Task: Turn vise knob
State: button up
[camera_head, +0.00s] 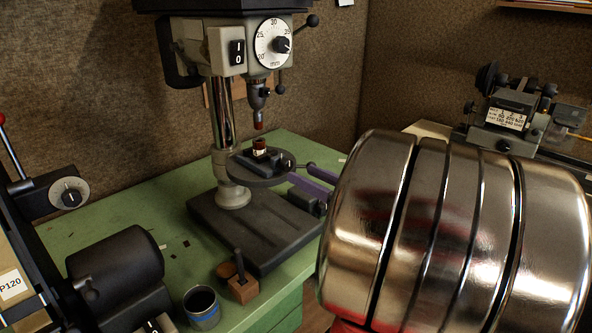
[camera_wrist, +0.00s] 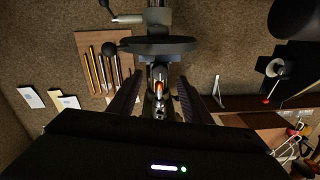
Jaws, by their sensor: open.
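A small dark vise (camera_head: 283,160) sits on the round table of the drill press, with a red-capped part at its far side. In the wrist view, which looks upside down, the vise (camera_wrist: 159,98) shows between the two fingers. My gripper (camera_head: 299,171) has dark purple fingers that reach toward the vise from the right. In the wrist view, my gripper (camera_wrist: 159,76) has its fingers wide apart, one on each side of the vise. I see nothing held. The vise knob is too small to make out clearly, and I cannot tell whether a finger touches it.
The drill press chuck (camera_head: 259,95) hangs above its round table (camera_wrist: 150,46). A wooden tool holder (camera_head: 242,290) and a dark cup (camera_head: 202,308) stand on the green bench (camera_head: 120,215). A sander (camera_head: 115,262) is at left; another machine (camera_head: 505,120) is at right.

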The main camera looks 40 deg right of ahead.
aim_at(289, 167)
jog(key=shift+w+a, duration=0.15)
jog(key=shift+w, duration=2.15)
jog(key=shift+c, duration=0.6)
jog(key=c, duration=0.9)
jog(key=shift+c, duration=0.2)
jog(key=shift+m, duration=3.2)
